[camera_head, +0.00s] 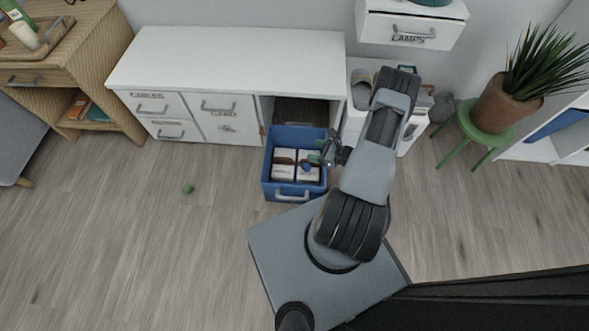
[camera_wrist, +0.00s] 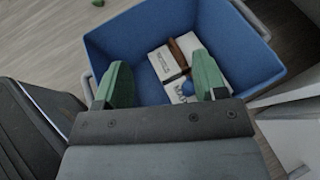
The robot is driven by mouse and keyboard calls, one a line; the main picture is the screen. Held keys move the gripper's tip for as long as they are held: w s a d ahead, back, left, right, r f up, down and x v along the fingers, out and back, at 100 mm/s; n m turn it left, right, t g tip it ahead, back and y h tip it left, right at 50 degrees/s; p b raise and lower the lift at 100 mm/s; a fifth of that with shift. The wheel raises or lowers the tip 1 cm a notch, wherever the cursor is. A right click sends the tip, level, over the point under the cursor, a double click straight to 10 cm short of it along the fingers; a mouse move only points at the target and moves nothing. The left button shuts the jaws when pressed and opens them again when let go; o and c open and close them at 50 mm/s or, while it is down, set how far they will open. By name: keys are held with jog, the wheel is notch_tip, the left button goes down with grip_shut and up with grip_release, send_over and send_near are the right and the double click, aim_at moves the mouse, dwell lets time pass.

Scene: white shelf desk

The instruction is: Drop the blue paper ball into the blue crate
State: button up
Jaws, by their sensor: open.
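The blue crate (camera_head: 270,188) stands at an open bay of the white cabinet. In the wrist view the crate (camera_wrist: 235,40) opens below my fingers. My gripper (camera_head: 318,158) is over the crate. Its green fingers are spread apart with nothing between them in the wrist view (camera_wrist: 157,85).
White boxes (camera_head: 284,170) with brown bands lie in the crate. A small green ball (camera_head: 188,188) lies on open floor to the left. The white cabinet (camera_head: 225,60) stands behind the crate. A green stool (camera_head: 487,135) with a potted plant is at the right.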

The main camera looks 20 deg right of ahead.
jog(key=p+v, duration=0.1)
jog(key=v, duration=0.5)
jog(key=shift+s+d+r, duration=0.2)
jog(key=shift+s, duration=0.1)
jog(key=shift+r, duration=0.1)
